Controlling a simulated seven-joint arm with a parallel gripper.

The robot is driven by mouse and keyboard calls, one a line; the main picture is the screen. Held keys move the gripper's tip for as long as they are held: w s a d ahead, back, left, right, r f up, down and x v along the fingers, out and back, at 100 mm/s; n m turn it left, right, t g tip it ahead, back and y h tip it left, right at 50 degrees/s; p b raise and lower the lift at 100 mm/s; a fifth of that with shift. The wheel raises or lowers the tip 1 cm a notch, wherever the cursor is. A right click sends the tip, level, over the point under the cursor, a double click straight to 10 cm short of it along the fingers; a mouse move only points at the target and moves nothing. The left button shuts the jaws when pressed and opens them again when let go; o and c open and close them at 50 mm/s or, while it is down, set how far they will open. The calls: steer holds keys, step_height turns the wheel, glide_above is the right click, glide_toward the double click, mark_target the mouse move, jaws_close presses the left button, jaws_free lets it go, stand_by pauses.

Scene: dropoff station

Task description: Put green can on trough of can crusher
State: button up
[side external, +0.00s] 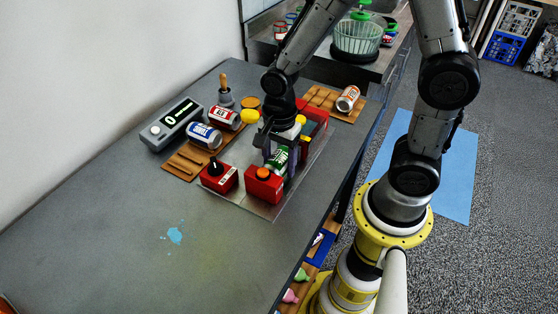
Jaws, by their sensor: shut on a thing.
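The green can (278,159) is in the side external view, between the fingers of my gripper (279,165). My gripper points down and is shut on the can. The can is at the can crusher, a metal plate (262,208) with red blocks (264,186) at the front and a red part (316,114) at the back. The trough is mostly hidden behind my gripper and the can. I cannot tell whether the can touches the trough.
A blue can (205,136) and a red can (223,118) lie on a wooden rack (184,164) at the left. Another can (347,98) lies on a wooden rack (322,97) at the back right. A display box (172,124) stands far left.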

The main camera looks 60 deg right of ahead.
stand_by(0.3)
steer(key=o, duration=1)
steer(key=shift+r, duration=3.5)
steer(key=s+d+r+n+t, duration=0.2)
steer(key=s+r+n+t, duration=0.3)
steer(key=s+r+n, duration=0.5)
steer(key=r+n, duration=0.1)
steer(key=n, duration=0.7)
steer(key=shift+s+d+r+t, duration=0.15)
steer(key=shift+s+d+t, duration=0.15)
steer(key=shift+d, duration=0.1)
